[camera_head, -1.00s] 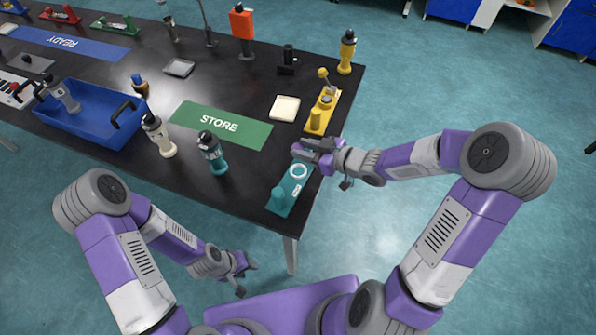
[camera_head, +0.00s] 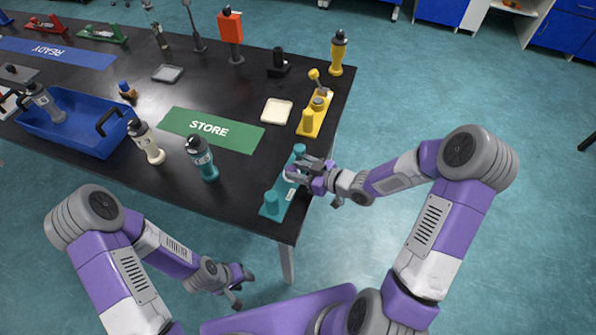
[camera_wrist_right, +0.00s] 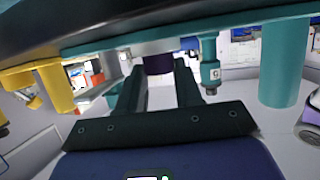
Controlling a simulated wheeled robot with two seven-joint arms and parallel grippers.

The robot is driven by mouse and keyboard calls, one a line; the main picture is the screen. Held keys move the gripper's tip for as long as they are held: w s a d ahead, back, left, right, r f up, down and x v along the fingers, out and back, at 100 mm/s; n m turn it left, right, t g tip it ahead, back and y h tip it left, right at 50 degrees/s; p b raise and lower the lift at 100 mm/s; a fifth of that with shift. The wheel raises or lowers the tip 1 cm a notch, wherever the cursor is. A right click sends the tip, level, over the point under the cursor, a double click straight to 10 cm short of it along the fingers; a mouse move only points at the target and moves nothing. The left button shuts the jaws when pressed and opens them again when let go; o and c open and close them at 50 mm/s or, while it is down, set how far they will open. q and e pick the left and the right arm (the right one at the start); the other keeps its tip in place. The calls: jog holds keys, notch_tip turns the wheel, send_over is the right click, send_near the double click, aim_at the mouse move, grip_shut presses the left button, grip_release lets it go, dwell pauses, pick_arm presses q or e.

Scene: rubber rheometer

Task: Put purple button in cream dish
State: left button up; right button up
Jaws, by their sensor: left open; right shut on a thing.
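The cream dish (camera_head: 277,111) is a small, empty square on the table between the green STORE mat and the yellow stand. My right gripper (camera_head: 291,173) is at the teal stand (camera_head: 271,207) on the near right table edge, over the middle of its plate. In the right wrist view, a dark purple piece (camera_wrist_right: 158,65), seemingly the purple button, sits between its fingers, close to the teal plate. The fingers are shut on it. In the head view the piece is hidden by the gripper. My left gripper (camera_head: 240,284) is open and empty, low in front of the table.
A yellow stand (camera_head: 312,121) with a lever is beyond the teal stand. A teal bottle (camera_head: 202,158) and a cream bottle (camera_head: 146,142) stand near the front edge. A blue tray (camera_head: 75,143) is at left. The green STORE mat (camera_head: 235,137) is clear.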

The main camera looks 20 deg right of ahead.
jog(key=o, duration=1.1)
